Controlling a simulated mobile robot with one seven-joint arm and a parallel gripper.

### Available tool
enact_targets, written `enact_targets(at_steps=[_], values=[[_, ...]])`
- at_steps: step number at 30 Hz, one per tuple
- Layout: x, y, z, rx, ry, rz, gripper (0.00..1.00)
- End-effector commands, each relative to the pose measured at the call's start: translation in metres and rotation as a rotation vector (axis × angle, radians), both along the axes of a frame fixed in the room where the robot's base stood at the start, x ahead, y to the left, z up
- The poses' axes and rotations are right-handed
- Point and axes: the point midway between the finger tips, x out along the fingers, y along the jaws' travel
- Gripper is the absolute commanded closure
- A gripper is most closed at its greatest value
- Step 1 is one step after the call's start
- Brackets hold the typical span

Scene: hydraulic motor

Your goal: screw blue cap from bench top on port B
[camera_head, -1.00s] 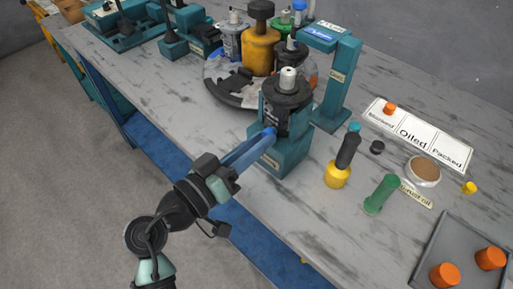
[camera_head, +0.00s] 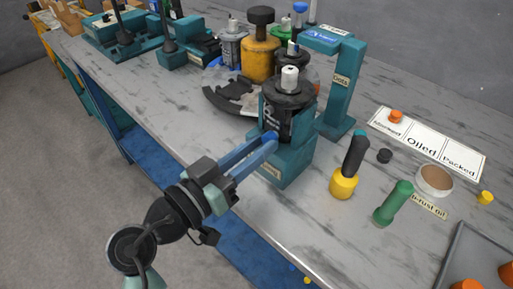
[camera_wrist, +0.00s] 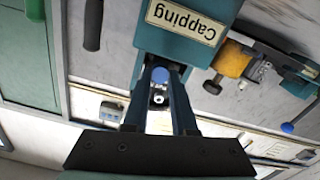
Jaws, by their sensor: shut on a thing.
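The black hydraulic motor (camera_head: 276,121) stands upright in the teal capping stand (camera_head: 289,165), with a pale shaft on top. My gripper (camera_head: 273,138) reaches in from the lower left with long blue fingers. It is shut on the blue cap (camera_head: 269,136), at the motor's near left side.
A teal post (camera_head: 342,88) rises close behind the motor. The bench's left front is clear.

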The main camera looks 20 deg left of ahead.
Motion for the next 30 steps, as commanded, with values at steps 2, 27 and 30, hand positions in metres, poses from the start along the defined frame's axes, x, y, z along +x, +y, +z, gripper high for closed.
enact_targets(at_steps=[2, 27, 30], values=[[0.0001, 0.0001, 0.0014, 0.001, -0.005, 0.000, 1.00], [0.0008, 0.0000, -0.0011, 0.317, -0.123, -0.001, 1.00], [0.0007, -0.0004, -0.0005, 0.351, -0.136, -0.002, 1.00]])
